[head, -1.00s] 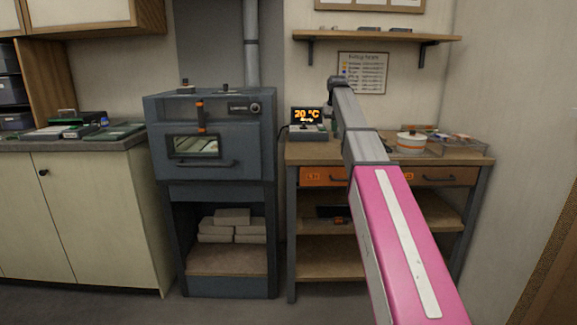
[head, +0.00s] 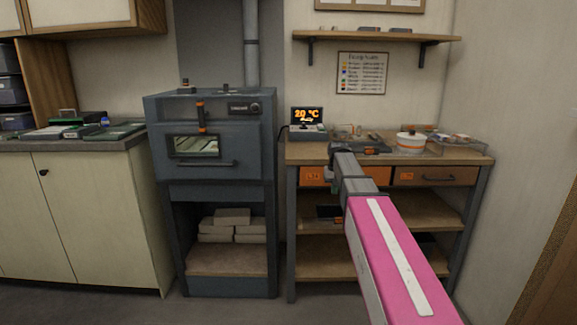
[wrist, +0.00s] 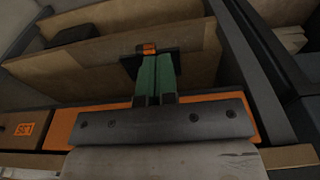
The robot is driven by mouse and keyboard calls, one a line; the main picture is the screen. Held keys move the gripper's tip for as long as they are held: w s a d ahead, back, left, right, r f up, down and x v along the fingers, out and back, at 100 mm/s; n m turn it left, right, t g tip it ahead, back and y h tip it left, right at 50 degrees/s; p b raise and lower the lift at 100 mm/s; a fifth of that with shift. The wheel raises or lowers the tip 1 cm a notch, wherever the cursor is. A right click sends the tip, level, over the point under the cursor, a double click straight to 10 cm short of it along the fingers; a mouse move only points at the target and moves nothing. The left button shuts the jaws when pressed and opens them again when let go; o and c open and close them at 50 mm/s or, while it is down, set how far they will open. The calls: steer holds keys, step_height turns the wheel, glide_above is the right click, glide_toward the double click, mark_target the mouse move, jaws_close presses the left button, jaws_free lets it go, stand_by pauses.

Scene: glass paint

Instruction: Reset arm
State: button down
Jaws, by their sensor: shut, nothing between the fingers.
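My arm, pink with grey end links, reaches forward over the floor in front of the wooden workbench (head: 300,151) in the head view. Its far end covers part of the bench's drawer row. In the wrist view my gripper (wrist: 155,60) shows two green fingers side by side, shut with nothing between them. An orange drawer front (wrist: 80,129) lies behind the gripper's base there. The open bench shelves show beyond the fingertips.
A grey kiln (head: 215,140) with a small window stands left of the bench. A controller reading 20 °C (head: 307,117) and a white pot with an orange band (head: 410,143) stand on the bench top. Floor before the kiln is clear.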

steer(key=s+f+g, duration=0.1)
steer(key=s+f, duration=2.3)
steer(key=s, duration=0.3)
steer(key=shift+f, duration=0.35)
